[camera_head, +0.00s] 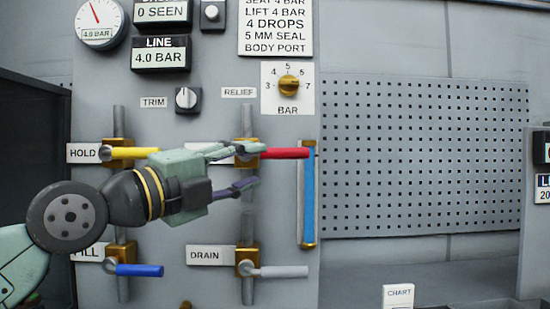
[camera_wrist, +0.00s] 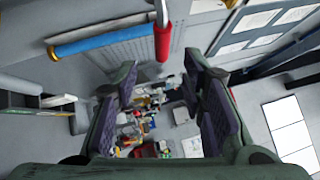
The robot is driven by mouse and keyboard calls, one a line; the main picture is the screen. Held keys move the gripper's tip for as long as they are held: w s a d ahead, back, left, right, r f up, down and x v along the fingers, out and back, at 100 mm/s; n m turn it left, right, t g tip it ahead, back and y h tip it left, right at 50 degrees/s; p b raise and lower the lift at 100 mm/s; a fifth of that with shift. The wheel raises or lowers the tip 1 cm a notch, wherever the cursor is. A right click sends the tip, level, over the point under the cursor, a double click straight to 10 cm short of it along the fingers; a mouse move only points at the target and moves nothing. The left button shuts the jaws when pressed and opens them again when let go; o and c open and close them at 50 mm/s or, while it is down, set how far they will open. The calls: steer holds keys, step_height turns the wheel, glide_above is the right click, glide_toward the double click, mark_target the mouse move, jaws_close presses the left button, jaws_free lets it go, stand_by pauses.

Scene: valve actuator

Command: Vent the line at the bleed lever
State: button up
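The red lever (camera_head: 287,153) sticks out to the right, level, from a brass valve on the panel. Its label is mostly hidden behind my gripper, so I cannot read it. My gripper (camera_head: 252,166) is open and empty, pointing right. In the head view its upper finger overlaps the lever's left end and its lower finger is below. In the wrist view the red lever (camera_wrist: 162,42) shows above and beyond the open fingers (camera_wrist: 163,85), not between them. The line display (camera_head: 160,55) reads 4.0 BAR. The round gauge (camera_head: 100,22) is also marked 4.0 BAR.
The blue lever (camera_head: 139,270) and grey DRAIN lever (camera_head: 284,272) lie below. A blue-filled sight tube (camera_head: 308,195) stands right of the red lever. The relief dial (camera_head: 289,86) is above. A pegboard (camera_head: 425,155) is at right.

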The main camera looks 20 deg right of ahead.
mark_target(285, 155)
steer(key=p+x, duration=0.1)
steer(key=x, duration=0.4)
steer(key=p+x, duration=0.1)
steer(key=x, duration=0.4)
steer(key=shift+s+d+r, duration=0.1)
steer(key=shift+d+r, duration=0.1)
steer(key=shift+d, duration=0.1)
jaws_close()
stand_by(0.4)
